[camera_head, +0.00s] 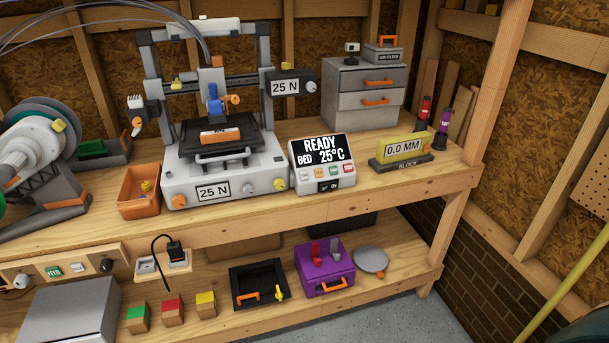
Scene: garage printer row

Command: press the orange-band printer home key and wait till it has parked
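One printer (175,182) stands on the upper bench, with a grey frame, dark bed and labels reading 25 N. Its print head (212,100) has blue and orange parts and hangs above the bed. An orange block (220,136) lies on the bed. To the printer's right is a control panel (297,158) whose screen (324,149) reads READY, BED 25°C. Several small coloured keys (319,173) line its front; their labels are too small to read, so I cannot tell the home key. No clear orange band shows on the printer. Neither gripper is in view.
A yellow gauge block (402,147) reading 0.0 MM stands right of the panel. An orange bin (140,205) and spool (40,140) are left of the printer. A grey drawer cabinet (345,105) is behind. The lower shelf holds a purple box (325,278) and coloured blocks.

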